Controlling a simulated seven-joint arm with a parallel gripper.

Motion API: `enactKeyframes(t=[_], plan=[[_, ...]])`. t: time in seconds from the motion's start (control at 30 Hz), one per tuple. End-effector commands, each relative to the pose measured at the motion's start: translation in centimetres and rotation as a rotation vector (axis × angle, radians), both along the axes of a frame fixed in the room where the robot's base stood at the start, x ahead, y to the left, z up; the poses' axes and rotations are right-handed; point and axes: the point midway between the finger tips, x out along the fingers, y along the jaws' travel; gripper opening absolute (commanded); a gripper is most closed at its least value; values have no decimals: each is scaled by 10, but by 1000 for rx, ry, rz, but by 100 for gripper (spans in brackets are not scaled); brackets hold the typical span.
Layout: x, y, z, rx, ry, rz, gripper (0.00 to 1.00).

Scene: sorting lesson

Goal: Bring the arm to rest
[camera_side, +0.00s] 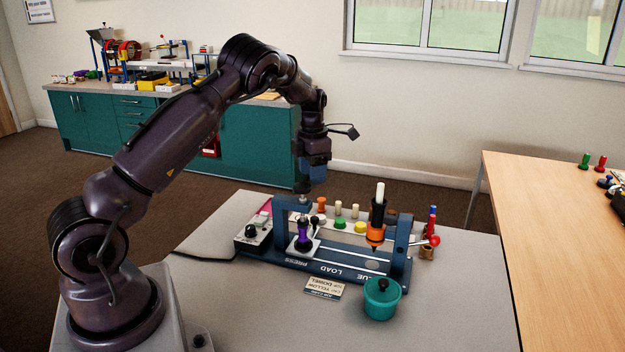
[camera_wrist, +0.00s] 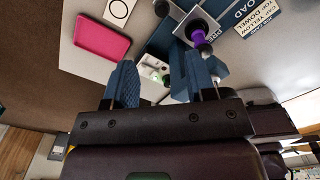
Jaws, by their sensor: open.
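My gripper (camera_side: 303,187) hangs pointing down at the left end of the blue press fixture (camera_side: 345,272), close above or behind its press frame; the exact gap cannot be told. In the wrist view my gripper (camera_wrist: 158,78) shows two blue fingers spread apart, with nothing held between them. A purple piece with a dark ball top (camera_side: 304,232) stands on a white plate under the press; it also shows in the wrist view (camera_wrist: 198,37). An orange and black piece with a cream dowel (camera_side: 376,232) stands at the fixture's right part.
A control box (camera_side: 252,238) adjoins the fixture's left end. Several coloured pegs line the back. A pink tray (camera_wrist: 103,38) lies nearby. The front left of the grey table (camera_side: 235,305) is clear.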

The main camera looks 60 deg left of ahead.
Motion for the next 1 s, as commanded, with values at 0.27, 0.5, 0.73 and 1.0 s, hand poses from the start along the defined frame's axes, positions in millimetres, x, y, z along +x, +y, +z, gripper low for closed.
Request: enactKeyframes(t=[0.27,0.5,0.73,1.0], plan=[[0,-1,2,0,-2,-8,51],[-6,-36,54,-16,-81,-312,51],[-38,-112,130,20,-208,-953,51],[-107,-199,187,201,-296,-1789,51]])
